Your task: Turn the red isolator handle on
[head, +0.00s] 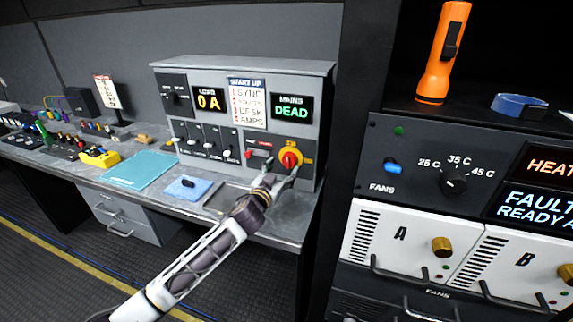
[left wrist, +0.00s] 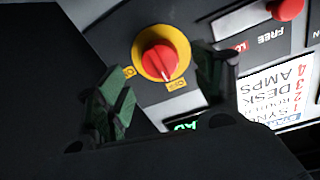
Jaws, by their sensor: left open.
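The red isolator handle (head: 290,159) sits on a round yellow plate at the lower right of the grey power panel (head: 325,110). In the left wrist view the red handle (left wrist: 158,58) is upper middle, with a pale mark near its lower end. Small yellow labels stand beside the plate; I cannot read them surely. My left gripper (head: 279,174) is just in front of the panel, close to the handle. It is open, its dark green fingers (left wrist: 162,84) apart to the left and right below the handle, with nothing held. My right gripper is out of view.
The panel's displays read 0 A and DEAD. A red slider (left wrist: 289,7) sits beside the handle. A blue pad (head: 188,189), a teal mat (head: 142,170) and a yellow box (head: 101,159) lie on the bench. A rack with knobs (head: 453,180) stands close on the right.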

